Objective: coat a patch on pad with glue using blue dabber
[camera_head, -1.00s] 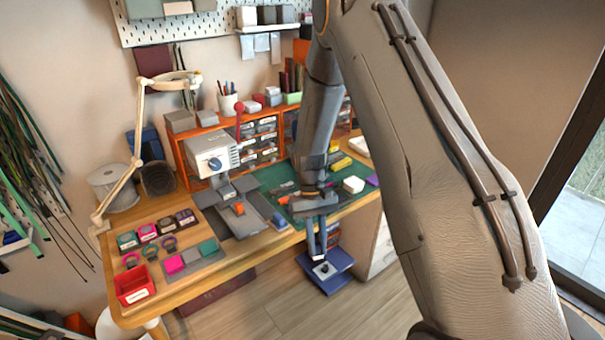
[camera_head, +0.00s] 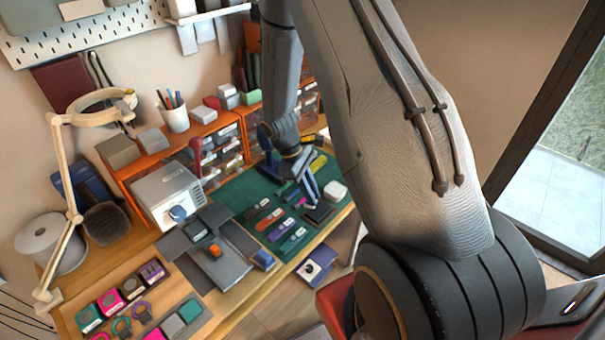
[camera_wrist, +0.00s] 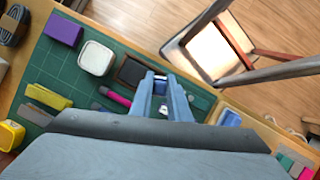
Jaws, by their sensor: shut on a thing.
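My gripper (camera_head: 311,188) is low over the front part of the green mat. In the wrist view my gripper (camera_wrist: 160,80) has its two fingers close together around a small blue piece (camera_wrist: 160,89). This looks like the blue dabber, mostly hidden by the fingers. A dark flat pad with a brown edge (camera_wrist: 131,70) lies just left of the fingertips in the wrist view. It also shows as a dark pad in the head view (camera_head: 319,213). I cannot tell whether the dabber touches anything, and no glue is clearly visible.
A white rounded block (camera_wrist: 96,58), a pink stick (camera_wrist: 116,97) and a purple block (camera_wrist: 63,30) lie near the gripper. Orange, purple and teal handled pieces (camera_head: 281,229) lie on the mat (camera_head: 243,190). A white press (camera_head: 165,192) stands left. A stool (camera_wrist: 208,52) is beyond the bench edge.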

